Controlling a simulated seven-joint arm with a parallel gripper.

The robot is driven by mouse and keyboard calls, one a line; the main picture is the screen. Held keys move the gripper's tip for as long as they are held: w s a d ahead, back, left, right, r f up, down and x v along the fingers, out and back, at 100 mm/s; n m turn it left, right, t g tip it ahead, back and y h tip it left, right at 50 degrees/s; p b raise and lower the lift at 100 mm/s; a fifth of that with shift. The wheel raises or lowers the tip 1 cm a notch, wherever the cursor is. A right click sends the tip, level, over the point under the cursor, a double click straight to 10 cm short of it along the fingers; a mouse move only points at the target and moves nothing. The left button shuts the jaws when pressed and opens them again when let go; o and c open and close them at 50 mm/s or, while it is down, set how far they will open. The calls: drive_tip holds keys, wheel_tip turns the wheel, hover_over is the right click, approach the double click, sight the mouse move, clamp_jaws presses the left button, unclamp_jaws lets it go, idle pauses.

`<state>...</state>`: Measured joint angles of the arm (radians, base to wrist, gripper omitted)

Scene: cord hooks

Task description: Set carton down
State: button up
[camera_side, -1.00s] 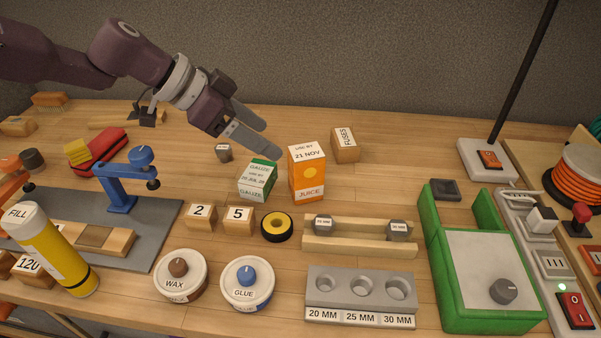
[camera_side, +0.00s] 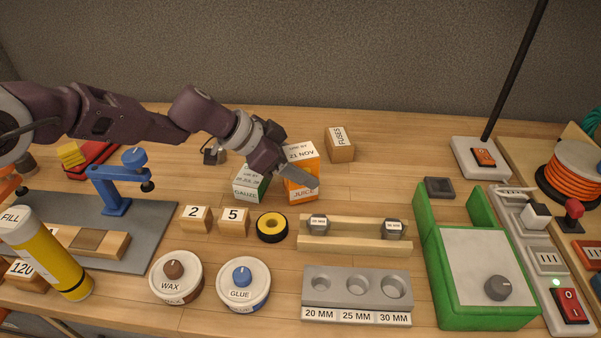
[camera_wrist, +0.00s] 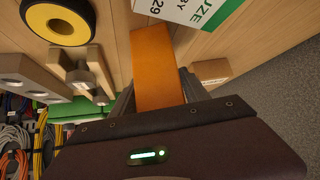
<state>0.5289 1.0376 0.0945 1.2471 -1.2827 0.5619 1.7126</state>
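The orange juice carton (camera_side: 302,190), with a white top reading 21 NOV, stands upright on the bench. My gripper (camera_side: 298,176) reaches across it from the left, with one finger in front of its face and the other hidden. In the wrist view the orange carton (camera_wrist: 157,70) lies between my two fingers (camera_wrist: 157,82), close to both. I cannot tell whether the fingers press on it. The white and green gauze carton (camera_side: 250,186) stands just left, partly hidden by my gripper; it also shows in the wrist view (camera_wrist: 190,8).
The fuses box (camera_side: 340,146) stands behind right. In front are a yellow-black tape roll (camera_side: 272,227), a wooden rail (camera_side: 355,243) with two grey weights, and number blocks 2 (camera_side: 195,218) and 5 (camera_side: 233,221). Bench right of the carton (camera_side: 385,185) is clear.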

clamp_jaws()
wheel_tip(320, 180, up, 18)
drive_tip(key=w+a+n+t+y, duration=0.1)
drive_tip(key=a+n+t+y, duration=0.15)
drive_tip(key=a, duration=0.45)
drive_tip(key=w+a+f+n+t+y, duration=0.1)
drive_tip(key=a+n, duration=0.3)
drive_tip(key=a, duration=0.3)
drive_tip(key=w+a+n+t+y, duration=0.2)
drive_tip(key=a+n, duration=0.1)
drive_tip(key=a, duration=0.4)
drive_tip(key=s+a+f+n+y, duration=0.2)
drive_tip(key=s+a+f+n, duration=0.1)
drive_tip(key=s+a, duration=0.5)
drive_tip(key=s+a+f+n+y, duration=0.3)
drive_tip(key=s+a, duration=0.6)
drive_tip(key=a, duration=0.3)
drive_tip(key=shift+a+f+n, duration=0.15)
drive_tip(key=shift+a+n, duration=0.2)
drive_tip(key=shift+n, duration=0.4)
